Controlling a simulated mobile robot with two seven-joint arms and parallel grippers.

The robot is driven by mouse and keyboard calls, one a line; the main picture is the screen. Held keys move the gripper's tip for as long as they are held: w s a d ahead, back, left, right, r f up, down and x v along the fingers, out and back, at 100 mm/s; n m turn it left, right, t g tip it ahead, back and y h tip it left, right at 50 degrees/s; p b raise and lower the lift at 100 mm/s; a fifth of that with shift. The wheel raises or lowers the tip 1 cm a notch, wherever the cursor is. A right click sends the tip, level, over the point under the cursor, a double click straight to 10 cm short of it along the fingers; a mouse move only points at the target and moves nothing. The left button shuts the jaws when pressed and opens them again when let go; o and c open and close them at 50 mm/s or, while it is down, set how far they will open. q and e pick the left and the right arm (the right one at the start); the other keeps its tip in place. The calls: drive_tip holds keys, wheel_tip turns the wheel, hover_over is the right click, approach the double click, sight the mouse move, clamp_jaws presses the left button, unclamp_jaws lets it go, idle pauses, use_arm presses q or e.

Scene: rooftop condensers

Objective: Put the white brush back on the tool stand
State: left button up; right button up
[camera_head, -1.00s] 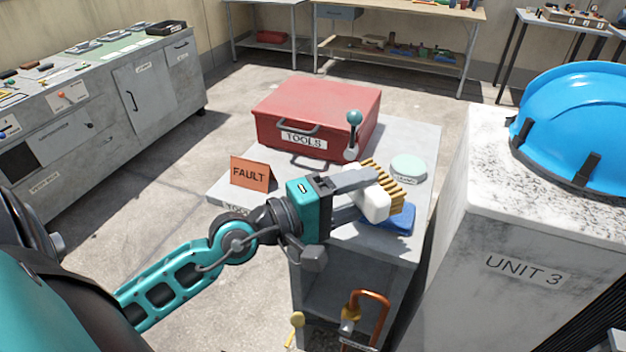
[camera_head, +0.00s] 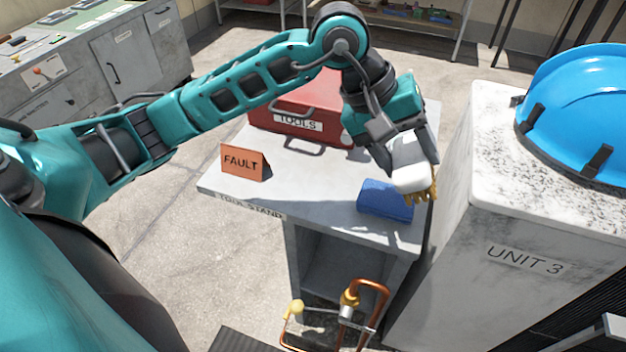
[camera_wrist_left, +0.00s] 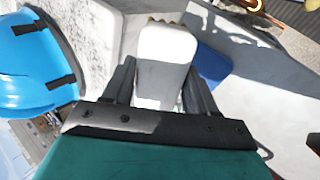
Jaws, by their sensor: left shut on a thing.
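The white brush (camera_head: 410,179) with tan bristles is held in my left gripper (camera_head: 412,165), whose fingers are shut on its white body. The bristles point downward in the head view. In the left wrist view the brush (camera_wrist_left: 163,65) sits between the two fingers (camera_wrist_left: 155,85). The brush is over the right side of the tool stand (camera_head: 310,195), beside the blue object (camera_head: 385,201). I cannot tell whether the brush touches the stand top. My right gripper is not in view.
A red TOOLS box (camera_head: 318,110) stands at the stand's back, partly hidden by my left arm. An orange FAULT sign (camera_head: 243,161) stands at the left. UNIT 3 (camera_head: 500,260), with a blue helmet (camera_head: 580,115) on top, is close on the right. Copper pipe (camera_head: 372,290) is below.

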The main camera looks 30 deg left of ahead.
use_arm(q)
drive_tip(key=s+a+r+n+g+y+p, duration=0.1)
drive_tip(key=a+r+y, duration=0.2)
drive_tip(key=a+r, duration=0.3)
drive_tip(key=a+r+n+g+y, duration=0.2)
drive_tip(key=a+r+y, duration=0.15)
drive_tip(key=a, duration=0.55)
drive_tip(key=f, duration=1.8)
drive_tip(key=shift+s+f, duration=0.2)
drive_tip(key=shift+f, duration=0.2)
drive_tip(key=o, duration=1.1)
wheel_tip(320, 180, up, 12)
